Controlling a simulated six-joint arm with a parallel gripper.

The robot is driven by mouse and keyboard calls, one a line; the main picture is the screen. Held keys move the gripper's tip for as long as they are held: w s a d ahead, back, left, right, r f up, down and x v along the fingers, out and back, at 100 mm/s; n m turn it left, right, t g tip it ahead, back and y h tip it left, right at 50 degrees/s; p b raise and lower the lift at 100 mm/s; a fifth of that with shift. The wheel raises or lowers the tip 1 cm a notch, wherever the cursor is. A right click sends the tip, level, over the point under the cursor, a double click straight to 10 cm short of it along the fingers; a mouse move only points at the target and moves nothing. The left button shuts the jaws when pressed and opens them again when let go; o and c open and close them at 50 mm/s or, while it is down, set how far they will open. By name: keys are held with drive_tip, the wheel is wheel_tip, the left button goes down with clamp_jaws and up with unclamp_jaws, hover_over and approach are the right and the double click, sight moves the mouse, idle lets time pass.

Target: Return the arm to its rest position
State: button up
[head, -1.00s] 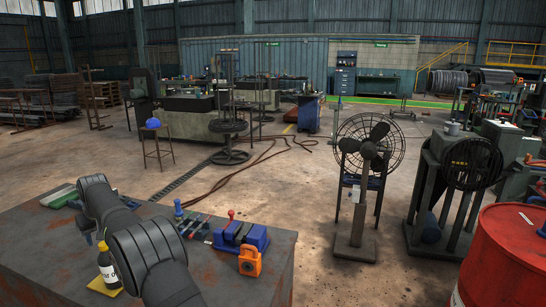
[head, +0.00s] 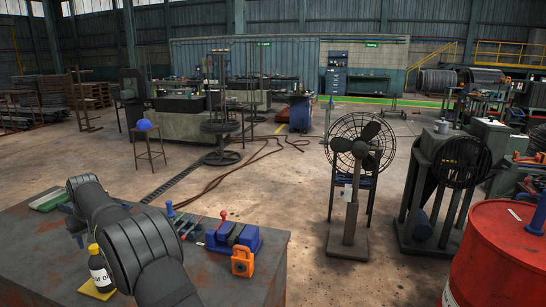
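My dark grey arm rises from the bottom left of the head view, in front of a grey metal bench (head: 215,278). Its rounded links lean to the upper left over the bench. I cannot make out my gripper; the links seem to hide it, so its fingers and anything in them do not show. A small grey-blue shape shows below the arm's far end, too unclear to name.
On the bench stand a dark bottle with a yellow cap (head: 98,266), a blue vise (head: 236,238), an orange padlock (head: 243,262) and a green-and-white item (head: 47,201). A fan (head: 358,150) and red barrel (head: 497,255) stand to the right.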

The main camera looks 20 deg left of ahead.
sight(94, 247)
drive_tip(key=v, duration=0.7)
drive_tip(key=x, duration=1.1)
drive_tip(key=shift+a+f, duration=0.15)
drive_tip(key=shift+f, duration=0.15)
wheel_tip(94, 247, up, 4)
drive_tip(key=shift+f, duration=0.1)
drive_tip(key=w+d+r, duration=0.6)
drive_tip(key=d+r, duration=0.1)
drive_tip(key=d, duration=0.4)
drive_tip(key=s+d+f+m, duration=0.1)
drive_tip(key=s+d, duration=0.1)
drive_tip(key=d, duration=0.4)
drive_tip(key=s+d+f+m+t, duration=0.1)
drive_tip(key=s+d+f+m, duration=0.1)
drive_tip(key=d, duration=0.4)
drive_tip(key=shift+s+h, duration=0.3)
drive_tip(key=shift+s, duration=0.5)
drive_tip(key=shift+o, duration=0.5)
drive_tip(key=shift+f, duration=0.1)
